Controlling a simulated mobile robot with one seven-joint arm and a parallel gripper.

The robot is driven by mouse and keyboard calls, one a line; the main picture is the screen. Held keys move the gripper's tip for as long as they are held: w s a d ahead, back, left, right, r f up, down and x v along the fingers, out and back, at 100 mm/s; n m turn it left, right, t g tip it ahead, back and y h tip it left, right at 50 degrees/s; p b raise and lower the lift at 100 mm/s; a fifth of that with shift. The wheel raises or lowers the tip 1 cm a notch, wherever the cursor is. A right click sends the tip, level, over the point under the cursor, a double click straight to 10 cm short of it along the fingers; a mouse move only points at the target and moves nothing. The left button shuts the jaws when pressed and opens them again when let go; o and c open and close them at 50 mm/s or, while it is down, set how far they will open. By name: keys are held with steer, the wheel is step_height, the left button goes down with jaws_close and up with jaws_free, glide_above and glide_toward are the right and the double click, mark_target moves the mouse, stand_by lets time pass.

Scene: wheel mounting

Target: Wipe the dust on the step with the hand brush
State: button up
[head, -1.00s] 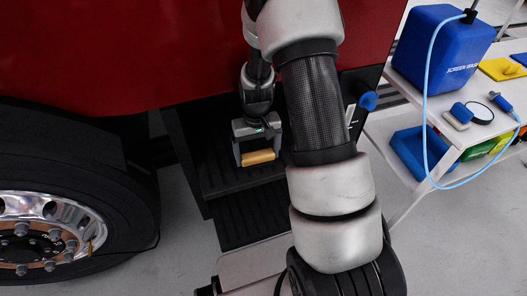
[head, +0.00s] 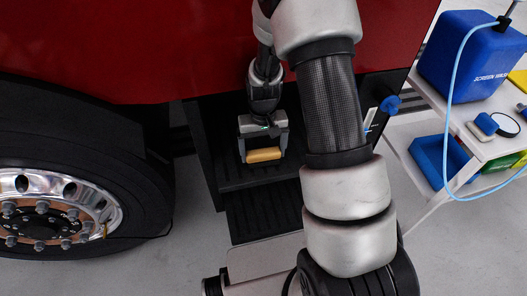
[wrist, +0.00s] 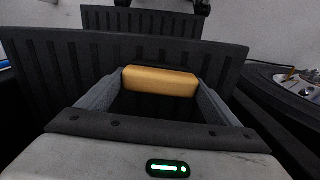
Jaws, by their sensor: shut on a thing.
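My gripper (head: 263,153) is shut on the hand brush (head: 263,155), seen as a tan block between the fingers. In the wrist view the brush (wrist: 160,81) spans the gap between both fingertips. The black ribbed step (head: 236,178) is under and behind it, inside the opening of the red truck body; the step also shows in the wrist view (wrist: 60,75). The brush is over the step; I cannot tell whether it touches it. No dust can be made out, and the bristles are hidden.
A lower ribbed step (head: 265,215) lies nearer. A large wheel (head: 60,215) stands at the left. At the right a white cart (head: 475,140) carries a blue container (head: 470,55) with a hose and a blue bin (head: 437,160). My arm covers the step's right side.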

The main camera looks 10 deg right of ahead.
steer(key=shift+r+p, duration=1.65)
steer(key=shift+r, duration=1.15)
steer(key=shift+r, duration=0.1)
